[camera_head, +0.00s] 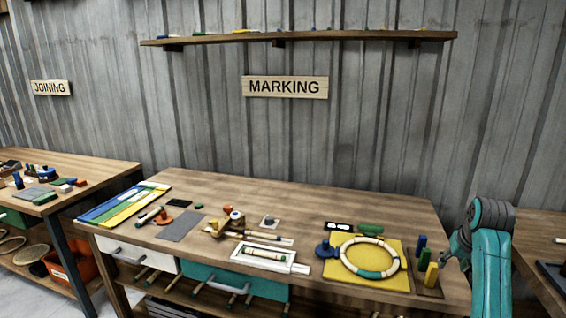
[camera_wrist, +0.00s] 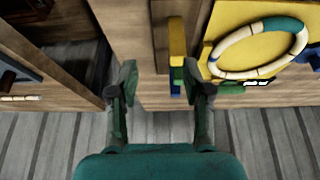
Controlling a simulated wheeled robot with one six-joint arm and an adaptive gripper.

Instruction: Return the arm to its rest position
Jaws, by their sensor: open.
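My arm shows at the right of the head view, folded beside the right end of the marking table (camera_head: 300,195). My gripper (camera_wrist: 159,92) shows in the wrist view with its two fingers apart and nothing between them. It hangs over the gap at the table's end, with the plank floor below. A rattan ring (camera_head: 369,257) with teal bands lies on a yellow mat (camera_head: 396,283). The ring also shows at the upper right of the wrist view (camera_wrist: 232,42), apart from my gripper.
Upright green, blue and yellow pegs (camera_head: 431,275) stand near the table's right edge, close to my arm. A white tray (camera_head: 290,268) holds a rattan piece. Another table (camera_head: 540,228) stands at the right, and the joining table (camera_head: 100,170) at the left.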

